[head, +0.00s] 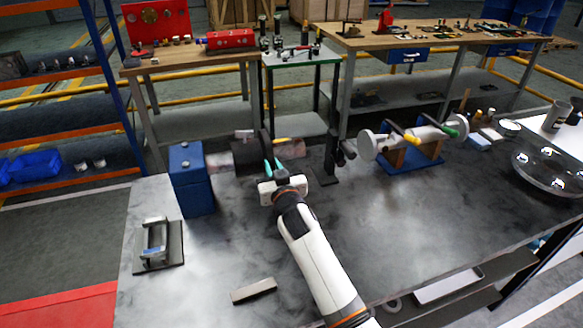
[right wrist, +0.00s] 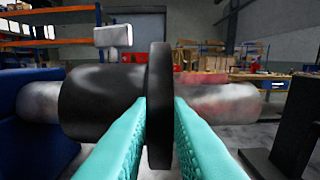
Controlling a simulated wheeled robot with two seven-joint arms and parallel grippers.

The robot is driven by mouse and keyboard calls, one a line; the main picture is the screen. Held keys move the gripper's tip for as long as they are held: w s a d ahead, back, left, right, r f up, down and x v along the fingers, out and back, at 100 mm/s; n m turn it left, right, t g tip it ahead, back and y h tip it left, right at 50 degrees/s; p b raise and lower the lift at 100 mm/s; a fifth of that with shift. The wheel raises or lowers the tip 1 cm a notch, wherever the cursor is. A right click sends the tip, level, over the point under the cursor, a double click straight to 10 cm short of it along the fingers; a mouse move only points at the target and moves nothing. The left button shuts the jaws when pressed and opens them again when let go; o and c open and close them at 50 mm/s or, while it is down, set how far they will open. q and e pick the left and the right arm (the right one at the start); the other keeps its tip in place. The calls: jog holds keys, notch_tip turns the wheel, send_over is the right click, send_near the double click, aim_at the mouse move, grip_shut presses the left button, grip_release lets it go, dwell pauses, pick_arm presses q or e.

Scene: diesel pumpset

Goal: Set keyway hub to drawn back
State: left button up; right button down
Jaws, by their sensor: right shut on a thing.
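The keyway hub (head: 246,157) is a dark cylinder with a wider disc-shaped flange at its right end. It sits around a horizontal grey shaft (head: 292,148), between a blue block (head: 191,180) at left and a dark upright stand (head: 331,158) at right. In the right wrist view the hub (right wrist: 100,103) is close, with bare shaft (right wrist: 215,102) on both sides of it. My right gripper (head: 273,168) is shut on the flange (right wrist: 159,105), one teal fingertip (right wrist: 159,125) on each side. My left gripper is not in view.
A pale headed piece (right wrist: 113,37) stands up behind the hub. A handled fixture (head: 157,244) and a small grey bar (head: 253,290) lie on the grey bench (head: 215,262). A white roller on a blue base (head: 411,161) is at right. The front middle is mostly clear.

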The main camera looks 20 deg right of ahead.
jog(key=shift+d, duration=0.1)
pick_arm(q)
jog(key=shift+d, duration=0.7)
pick_arm(e)
jog(key=c, duration=1.4)
grip_release()
jog(key=shift+d, duration=0.15)
jog(key=shift+o, duration=0.2)
jog(key=shift+s, duration=0.3)
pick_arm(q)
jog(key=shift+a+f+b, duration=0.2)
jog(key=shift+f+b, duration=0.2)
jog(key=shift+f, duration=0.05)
pick_arm(e)
jog(key=s, duration=1.1)
jog(key=shift+s+d, duration=0.2)
